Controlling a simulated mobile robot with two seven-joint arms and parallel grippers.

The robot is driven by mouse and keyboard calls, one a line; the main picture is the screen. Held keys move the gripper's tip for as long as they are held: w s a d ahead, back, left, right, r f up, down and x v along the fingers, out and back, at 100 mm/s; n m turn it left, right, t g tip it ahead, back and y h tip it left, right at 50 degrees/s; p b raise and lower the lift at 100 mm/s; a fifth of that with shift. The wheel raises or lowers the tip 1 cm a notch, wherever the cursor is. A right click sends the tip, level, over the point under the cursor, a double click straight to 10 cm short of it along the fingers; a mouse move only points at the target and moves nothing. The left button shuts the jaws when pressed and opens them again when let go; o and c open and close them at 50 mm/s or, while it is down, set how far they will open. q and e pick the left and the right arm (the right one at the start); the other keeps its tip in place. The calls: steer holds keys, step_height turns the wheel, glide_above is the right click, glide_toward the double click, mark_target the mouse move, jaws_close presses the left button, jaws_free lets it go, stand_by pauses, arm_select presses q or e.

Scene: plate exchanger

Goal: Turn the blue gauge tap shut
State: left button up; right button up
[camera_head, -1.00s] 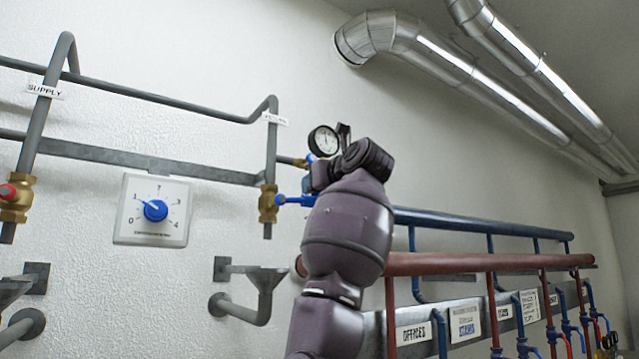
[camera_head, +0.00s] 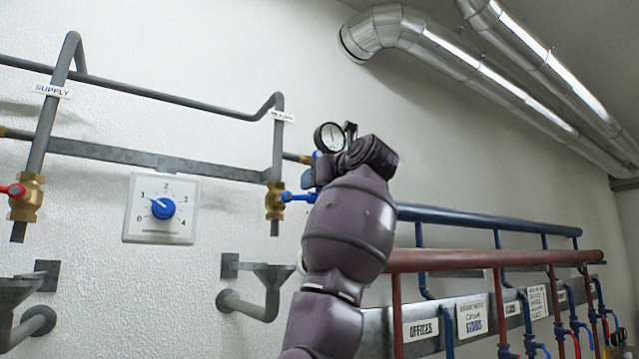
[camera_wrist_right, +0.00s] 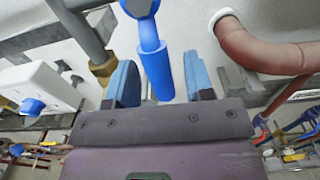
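The blue gauge tap (camera_head: 317,154) shows as a small blue patch below the round gauge (camera_head: 329,137); my right gripper partly hides it. In the right wrist view, a blue lever (camera_wrist_right: 157,74), which looks like this tap's handle, hangs down from a blue hub at the top edge. My right gripper (camera_wrist_right: 160,82) is open, with one blue finger on each side of the lever. Gaps show between lever and fingers. In the head view my right gripper (camera_head: 309,180) is mostly behind its own wrist. My left gripper is not in view.
A brass valve (camera_head: 275,200) with another blue lever (camera_head: 299,197) sits close below left on the return pipe. A dial panel (camera_head: 185,230) is further left. Blue (camera_head: 470,219) and red (camera_head: 480,259) header pipes run to the right. A drain funnel (camera_head: 272,271) is below.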

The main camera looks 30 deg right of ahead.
steer(key=shift+s, duration=0.15)
steer(key=s+b, duration=0.2)
steer(key=s, duration=0.8)
steer(key=shift+s+d, duration=0.3)
steer(key=shift+d, duration=0.1)
